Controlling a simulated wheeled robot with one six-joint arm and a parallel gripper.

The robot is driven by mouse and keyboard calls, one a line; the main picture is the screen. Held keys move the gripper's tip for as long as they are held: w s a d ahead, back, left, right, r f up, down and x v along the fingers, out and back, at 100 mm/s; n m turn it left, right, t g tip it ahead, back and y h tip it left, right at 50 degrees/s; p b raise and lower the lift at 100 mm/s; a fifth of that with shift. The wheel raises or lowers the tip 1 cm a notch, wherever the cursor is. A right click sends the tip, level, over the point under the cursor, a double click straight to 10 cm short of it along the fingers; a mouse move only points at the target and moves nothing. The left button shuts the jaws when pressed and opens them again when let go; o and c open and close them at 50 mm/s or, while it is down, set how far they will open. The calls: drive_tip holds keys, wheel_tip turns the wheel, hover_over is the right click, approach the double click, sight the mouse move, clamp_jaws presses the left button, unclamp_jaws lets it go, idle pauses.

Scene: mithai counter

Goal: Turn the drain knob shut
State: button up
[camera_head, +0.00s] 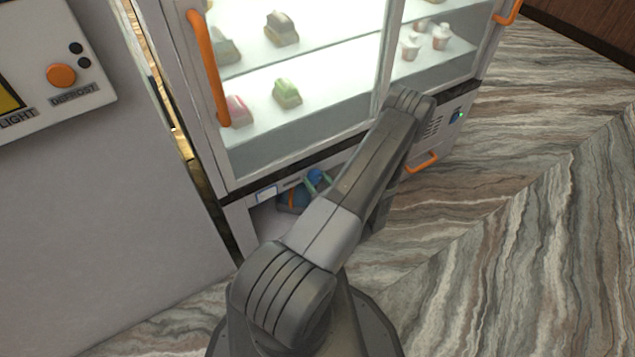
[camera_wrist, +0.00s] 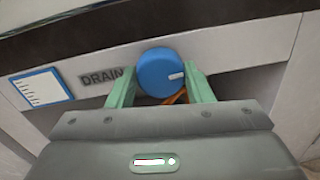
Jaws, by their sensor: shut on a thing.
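The drain knob (camera_wrist: 158,72) is a round blue knob with a short white mark that points to the right in the wrist view. It sits beside the printed word DRAIN on the pale panel below the display case. In the head view the knob (camera_head: 316,176) shows small, partly behind my arm. My gripper (camera_wrist: 160,88) has two pale green fingers, one on each side of the knob, and is shut on it. In the head view the green fingers (camera_head: 320,184) show beside the knob, and the rest of my gripper is mostly hidden.
The glass display case (camera_head: 300,90) with sweets on its shelves stands above the panel. An orange door handle (camera_head: 207,70) is at its left. A white label (camera_wrist: 42,88) is left of the word DRAIN. A lower orange handle (camera_head: 421,163) is to the right. Marbled floor is clear at right.

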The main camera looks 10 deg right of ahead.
drive_tip(key=n+b, duration=0.2)
drive_tip(key=n, duration=0.1)
drive_tip(key=n+b, duration=0.2)
drive_tip(key=shift+f, duration=0.25)
drive_tip(key=n+b, duration=0.4)
drive_tip(key=shift+n, duration=0.4)
drive_tip(key=n+b, duration=0.3)
drive_tip(key=shift+n+y, duration=0.4)
drive_tip(key=shift+r+n+b, duration=0.15)
drive_tip(key=shift+n+b, duration=0.65)
drive_tip(key=shift+n, duration=1.1)
drive_tip(key=o, duration=1)
drive_tip(key=shift+d, duration=0.1)
drive_tip(key=p+v, duration=0.3)
drive_tip(key=v, duration=1)
drive_tip(key=shift+s+d+f, duration=0.15)
drive_tip(key=shift+s+f, duration=0.1)
drive_tip(key=shift+s, duration=0.05)
